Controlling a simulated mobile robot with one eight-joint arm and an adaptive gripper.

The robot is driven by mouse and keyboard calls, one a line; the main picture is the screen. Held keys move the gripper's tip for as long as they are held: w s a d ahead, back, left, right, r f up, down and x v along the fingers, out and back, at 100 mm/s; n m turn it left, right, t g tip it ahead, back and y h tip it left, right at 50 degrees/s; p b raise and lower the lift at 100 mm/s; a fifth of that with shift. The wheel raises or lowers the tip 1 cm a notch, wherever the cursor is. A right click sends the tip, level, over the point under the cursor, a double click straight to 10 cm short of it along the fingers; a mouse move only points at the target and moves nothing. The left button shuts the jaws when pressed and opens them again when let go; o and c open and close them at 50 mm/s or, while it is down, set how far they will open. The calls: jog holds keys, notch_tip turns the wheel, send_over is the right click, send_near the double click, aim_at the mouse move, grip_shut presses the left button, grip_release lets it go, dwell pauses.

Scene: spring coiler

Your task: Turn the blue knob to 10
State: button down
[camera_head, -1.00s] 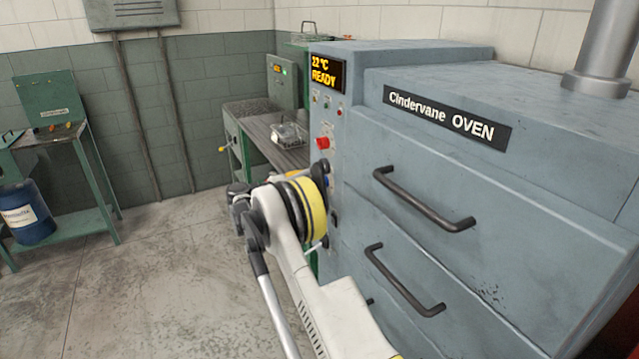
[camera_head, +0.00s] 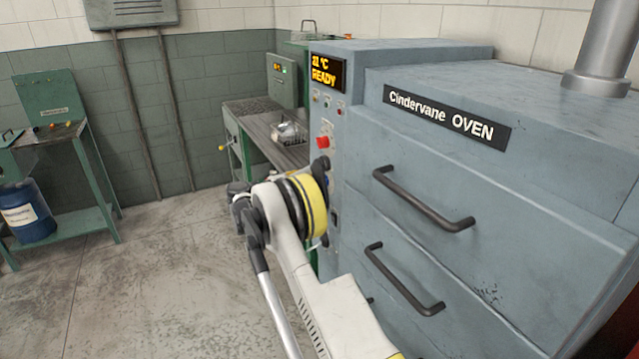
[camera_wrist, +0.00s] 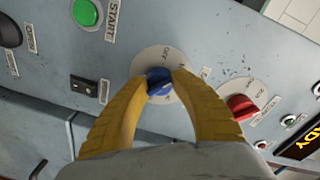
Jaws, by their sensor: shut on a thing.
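The blue knob (camera_wrist: 159,80) sits on a pale round dial plate (camera_wrist: 152,58) on the oven's front panel in the wrist view. The word OFF shows on the dial; its other marks are too small or covered to read. My gripper (camera_wrist: 160,88) has its two yellow fingers shut on the blue knob, one on each side. In the head view my gripper and wrist (camera_head: 312,204) are up against the panel of the oven (camera_head: 420,190), and they hide the blue knob there.
A red knob (camera_wrist: 240,106) is close beside the fingers. A green START button (camera_wrist: 85,12) and a black switch (camera_wrist: 84,86) are on the same panel. Two dark drawer handles (camera_head: 425,203) stick out to the right. Floor at left (camera_head: 120,290) is clear.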

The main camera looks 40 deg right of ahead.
jog(key=c, duration=1)
grip_release()
jog(key=shift+w, duration=0.1)
jog(key=shift+a, duration=0.1)
jog(key=v, duration=1.2)
jog(key=shift+r, duration=0.1)
